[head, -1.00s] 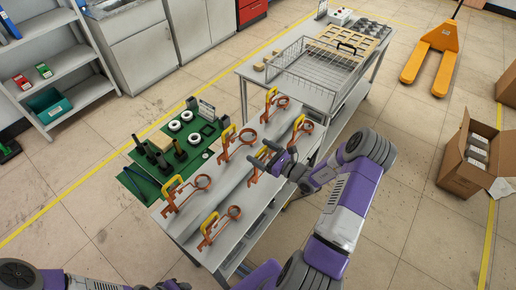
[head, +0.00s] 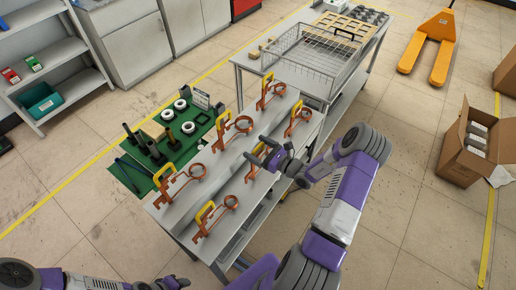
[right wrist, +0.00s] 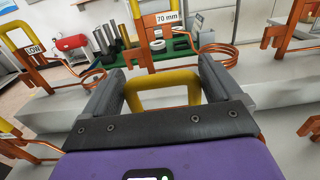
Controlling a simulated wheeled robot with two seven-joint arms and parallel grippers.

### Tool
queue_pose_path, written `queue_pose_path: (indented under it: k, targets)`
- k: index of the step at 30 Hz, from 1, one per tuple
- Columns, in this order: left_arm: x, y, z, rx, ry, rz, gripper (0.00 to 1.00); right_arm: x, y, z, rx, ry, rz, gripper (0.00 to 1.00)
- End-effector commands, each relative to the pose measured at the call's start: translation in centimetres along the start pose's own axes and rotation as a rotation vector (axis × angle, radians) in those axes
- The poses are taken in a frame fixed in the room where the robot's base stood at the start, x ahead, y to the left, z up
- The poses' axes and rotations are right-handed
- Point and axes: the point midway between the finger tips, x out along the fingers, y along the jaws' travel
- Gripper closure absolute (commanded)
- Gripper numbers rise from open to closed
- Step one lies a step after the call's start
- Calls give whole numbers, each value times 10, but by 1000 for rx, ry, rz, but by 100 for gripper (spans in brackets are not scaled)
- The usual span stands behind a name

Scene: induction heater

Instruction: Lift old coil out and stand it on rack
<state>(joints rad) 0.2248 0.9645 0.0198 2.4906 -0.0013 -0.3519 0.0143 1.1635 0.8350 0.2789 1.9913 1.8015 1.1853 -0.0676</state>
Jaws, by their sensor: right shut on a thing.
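A copper coil with a yellow handle (right wrist: 165,78) is held by my right gripper (right wrist: 165,97), whose fingers are shut on the handle. In the head view my right gripper (head: 266,157) is over the front lower step of the rack (head: 232,187), between two other coils. The held coil's copper part (head: 251,172) shows just below the fingers; I cannot tell whether it touches the step. In the right wrist view a copper loop (right wrist: 222,62) and a "70 mm" label (right wrist: 167,17) lie beyond the fingers. My left arm shows only at the bottom left edge; its gripper is out of view.
Several similar coils stand on the rack's two steps, close to the right gripper. A green mat (head: 128,176) with dark posts and white rings lies behind. A wire basket (head: 320,62) is on the far table. A cardboard box (head: 470,155) stands on the floor at right.

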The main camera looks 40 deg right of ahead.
Motion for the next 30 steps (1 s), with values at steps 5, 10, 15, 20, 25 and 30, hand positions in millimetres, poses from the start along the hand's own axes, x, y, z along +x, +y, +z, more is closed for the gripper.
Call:
queue_pose_path:
  k: [5, 10, 15, 20, 25, 30]
  targets:
    - [0, 0, 0, 0, 0, 0, 57, 0, 0, 1, -1, -1, 0, 0]
    - [0, 0, 0, 0, 0, 0, 57, -2, 0, 0, 1, 1, -1, 0]
    - [-1, 0, 0, 0, 0, 0, 57, -24, -1, 0, 1, 3, -3, 0]
    - [-2, 1, 0, 0, 0, 0, 57, -52, -1, 1, 0, 1, -3, 0]
    - [-3, 1, 0, 0, 0, 0, 57, -71, 0, 0, 0, -1, -1, 0]
    - [-3, 1, 0, 0, 0, 0, 57, -76, 0, 1, 0, -1, 0, 0]
